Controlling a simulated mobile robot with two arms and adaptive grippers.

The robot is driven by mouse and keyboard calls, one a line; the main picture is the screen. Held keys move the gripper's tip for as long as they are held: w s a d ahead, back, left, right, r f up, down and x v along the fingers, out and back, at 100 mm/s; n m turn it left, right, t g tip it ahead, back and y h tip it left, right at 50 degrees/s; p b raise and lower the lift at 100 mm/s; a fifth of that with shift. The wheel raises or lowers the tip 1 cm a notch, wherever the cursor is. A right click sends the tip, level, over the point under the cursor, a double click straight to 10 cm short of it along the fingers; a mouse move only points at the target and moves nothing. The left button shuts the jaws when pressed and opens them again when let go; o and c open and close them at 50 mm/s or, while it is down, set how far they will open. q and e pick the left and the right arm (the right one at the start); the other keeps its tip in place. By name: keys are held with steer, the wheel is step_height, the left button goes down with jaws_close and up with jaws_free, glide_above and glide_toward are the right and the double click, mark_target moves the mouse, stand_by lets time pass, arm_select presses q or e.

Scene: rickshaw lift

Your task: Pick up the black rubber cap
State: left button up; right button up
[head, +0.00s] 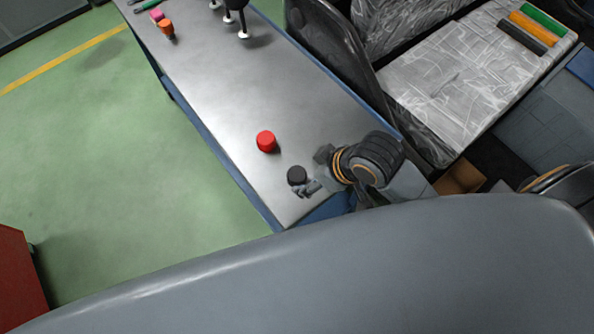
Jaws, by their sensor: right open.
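The black rubber cap (297,175) stands on the grey metal bench top (225,85), near the bench's near end. It is a short dark cylinder. My right gripper (308,181) is right beside the cap, on its right side, with its fingers low over the bench. The gripper is open. Whether a finger touches the cap cannot be told from this view. My left gripper is not in view.
A red cap (266,141) stands on the bench, up and left of the black one. A seat with a wrapped cushion (455,85) is at the right.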

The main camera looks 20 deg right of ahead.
mark_target(298, 174)
steer(key=w+d+r+n+g, duration=0.2)
steer(key=w+d+n, duration=0.1)
steer(key=w+n, duration=0.15)
steer(key=x, duration=0.5)
steer(key=s+x, duration=0.1)
steer(key=x, duration=0.2)
steer(key=shift+w+a+f+p, duration=0.1)
steer(key=shift+a+f+p, duration=0.15)
steer(key=shift+p, duration=0.05)
steer(key=x, duration=0.2)
steer(key=p+x, duration=0.1)
steer(key=x, duration=0.1)
steer(key=shift+s+a, duration=0.2)
steer(key=shift+s, duration=0.15)
steer(key=shift+w+a+f, duration=0.1)
steer(key=shift+a+f, duration=0.05)
steer(key=shift+f, duration=0.4)
steer(key=c, duration=1)
